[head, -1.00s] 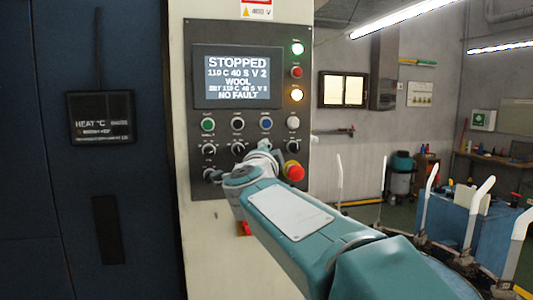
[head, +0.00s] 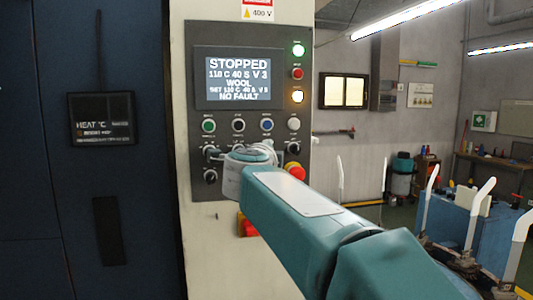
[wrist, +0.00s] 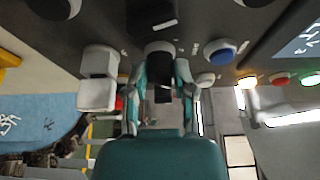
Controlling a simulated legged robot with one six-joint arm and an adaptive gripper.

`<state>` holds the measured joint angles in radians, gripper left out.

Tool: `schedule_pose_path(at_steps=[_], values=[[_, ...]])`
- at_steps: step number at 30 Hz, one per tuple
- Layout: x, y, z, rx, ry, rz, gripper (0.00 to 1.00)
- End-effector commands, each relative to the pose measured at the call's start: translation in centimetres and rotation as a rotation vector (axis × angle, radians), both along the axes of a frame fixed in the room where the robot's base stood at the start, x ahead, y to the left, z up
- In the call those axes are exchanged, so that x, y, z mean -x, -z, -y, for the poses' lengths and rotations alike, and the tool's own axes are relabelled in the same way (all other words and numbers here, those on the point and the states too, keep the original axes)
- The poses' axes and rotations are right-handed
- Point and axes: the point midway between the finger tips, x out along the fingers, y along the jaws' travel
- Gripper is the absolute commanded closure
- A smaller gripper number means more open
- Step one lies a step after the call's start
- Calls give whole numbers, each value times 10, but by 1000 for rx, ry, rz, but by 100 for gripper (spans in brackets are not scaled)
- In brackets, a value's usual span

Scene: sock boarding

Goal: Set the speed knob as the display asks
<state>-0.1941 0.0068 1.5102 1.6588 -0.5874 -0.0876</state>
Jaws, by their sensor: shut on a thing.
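The display (head: 238,78) on the control panel reads STOPPED, 110 C 40 S V 3, WOOL, then a smaller SET line with 110 C 40 S and a V digit too blurred to be sure of, then NO FAULT. In the wrist view my gripper (wrist: 160,78) has its two teal fingers on either side of a dark knob (wrist: 160,66) and is shut on it. It seems to be the speed knob; its label is not readable. In the head view my wrist hides the fingers and this knob.
Other dark knobs show at the left (head: 210,176) and right (head: 293,148) of my wrist. A row of push buttons (head: 238,125) runs above. The red emergency stop (head: 296,171) is close to my wrist's right. A red-yellow switch (head: 246,224) lies below.

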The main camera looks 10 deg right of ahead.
Motion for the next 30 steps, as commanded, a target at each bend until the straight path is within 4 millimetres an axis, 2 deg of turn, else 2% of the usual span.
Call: schedule_pose_path(at_steps=[5, 6, 8, 9, 22, 26, 30], values=[[-1, 5, 1, -2, 5, -9, 100], [-1, 5, 1, -2, 5, -10, 62], [-1, 5, 1, -2, 5, -9, 35], [-1, 5, 1, -2, 5, -9, 32], [4, 2, -2, 1, 2, -4, 32], [22, 1, -10, 1, -1, -4, 32], [49, 1, -22, 1, -1, -3, 32]])
